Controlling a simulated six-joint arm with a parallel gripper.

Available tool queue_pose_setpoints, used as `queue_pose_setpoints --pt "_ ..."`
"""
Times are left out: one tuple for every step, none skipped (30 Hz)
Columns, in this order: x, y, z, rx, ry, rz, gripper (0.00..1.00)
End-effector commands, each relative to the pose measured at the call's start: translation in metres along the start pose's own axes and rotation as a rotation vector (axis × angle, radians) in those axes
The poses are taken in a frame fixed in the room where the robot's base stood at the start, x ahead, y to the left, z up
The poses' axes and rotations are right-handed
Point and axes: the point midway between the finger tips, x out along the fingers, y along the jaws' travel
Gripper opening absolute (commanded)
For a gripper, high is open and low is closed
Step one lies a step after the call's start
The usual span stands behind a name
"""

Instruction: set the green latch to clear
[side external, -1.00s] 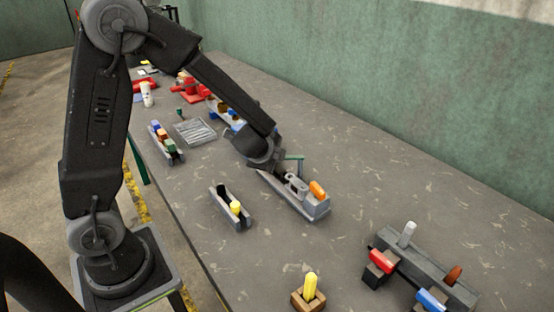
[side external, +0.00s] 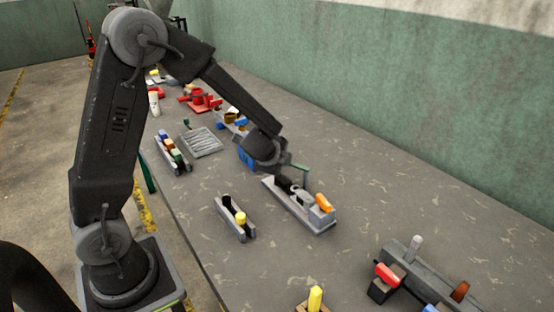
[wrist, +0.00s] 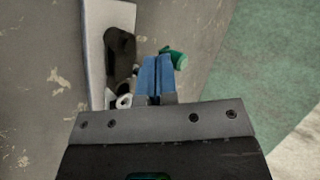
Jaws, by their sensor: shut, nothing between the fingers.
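The green latch (side external: 300,168) stands at the far edge of a grey fixture (side external: 297,212), close to my gripper. In the wrist view the green latch (wrist: 177,58) shows just to the right of my gripper's fingertips, partly hidden behind them. My gripper (wrist: 157,62) has blue fingers pressed together with nothing between them. I cannot tell whether they touch the latch. In the side view the fingertips are hard to make out. The fixture also shows in the wrist view (wrist: 95,28), with a dark part (wrist: 120,50) on it. No clear setting mark is readable.
An orange block (side external: 323,202) sits at the fixture's near end. A grey holder with a yellow peg (side external: 240,218) stands to its left. Bare table lies between the fixture and the wall.

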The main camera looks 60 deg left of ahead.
Motion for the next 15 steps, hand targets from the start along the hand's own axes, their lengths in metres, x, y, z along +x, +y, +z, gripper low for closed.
queue_pose_setpoints --pt "-0.0004 0.0003 -0.0031 0.001 0.001 0.000 0.00" --pt "-0.0006 0.0006 -0.0045 0.001 0.001 0.000 0.00" --pt "-0.0009 0.0008 -0.0062 0.001 0.000 0.000 0.00" --pt "-0.0011 0.0009 -0.0072 0.001 0.000 0.000 0.00" --pt "-0.0012 0.0010 -0.0079 0.002 0.000 -0.001 0.00" --pt "-0.0013 0.0010 -0.0084 0.002 0.000 -0.001 0.00" --pt "-0.0013 0.0010 -0.0086 0.002 0.000 -0.001 0.00" --pt "-0.0013 0.0010 -0.0086 0.001 0.000 -0.001 0.00" --pt "-0.0013 0.0011 -0.0085 0.001 -0.001 0.000 0.00" --pt "-0.0013 0.0011 -0.0084 0.001 -0.001 0.000 0.00" --pt "-0.0013 0.0011 -0.0084 0.001 -0.001 0.000 0.00" --pt "-0.0013 0.0011 -0.0084 0.001 -0.001 0.000 0.00" --pt "-0.0013 0.0011 -0.0084 0.001 -0.001 0.000 0.00" --pt "-0.0013 0.0012 -0.0083 0.001 -0.001 0.000 0.00" --pt "-0.0016 0.0015 -0.0079 0.001 -0.001 0.000 0.00"
